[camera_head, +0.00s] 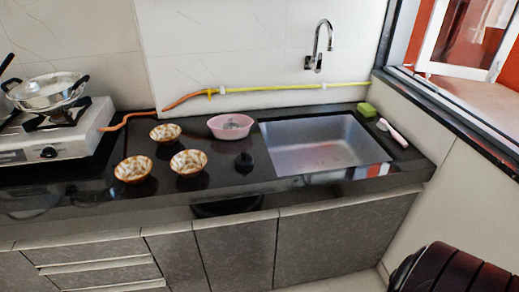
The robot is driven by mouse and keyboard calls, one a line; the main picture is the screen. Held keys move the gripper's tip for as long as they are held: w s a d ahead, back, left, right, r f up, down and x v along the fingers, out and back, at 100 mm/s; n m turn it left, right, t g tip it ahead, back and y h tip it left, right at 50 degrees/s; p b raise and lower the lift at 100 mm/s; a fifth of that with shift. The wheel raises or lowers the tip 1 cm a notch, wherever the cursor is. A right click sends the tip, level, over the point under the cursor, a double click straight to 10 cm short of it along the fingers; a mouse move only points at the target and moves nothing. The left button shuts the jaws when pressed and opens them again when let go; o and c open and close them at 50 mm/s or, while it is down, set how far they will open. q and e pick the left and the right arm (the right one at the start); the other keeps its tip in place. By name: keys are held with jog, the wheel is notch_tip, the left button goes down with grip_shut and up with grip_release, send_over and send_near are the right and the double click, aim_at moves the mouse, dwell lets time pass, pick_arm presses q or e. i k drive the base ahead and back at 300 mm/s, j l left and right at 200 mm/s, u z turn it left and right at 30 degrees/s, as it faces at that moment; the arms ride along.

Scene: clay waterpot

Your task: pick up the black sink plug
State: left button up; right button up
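A small black object that looks like the sink plug (244,161) sits on the black countertop, just left of the sink (322,146). Its dark colour blends with the counter, so its outline is hard to make out. Neither my left nor my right gripper is in view.
Several items share the counter: three patterned bowls (188,162), a pink basin (230,126) behind the plug, and a stove with a pot (47,92) at left. A faucet (318,48) is behind the sink. A green sponge (366,109) and brush (393,133) lie at its right.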

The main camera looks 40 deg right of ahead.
aim_at(244, 161)
jog(key=z, duration=1)
jog(key=k+j+z, duration=0.1)
jog(key=j+z, duration=0.2)
jog(key=z, duration=0.2)
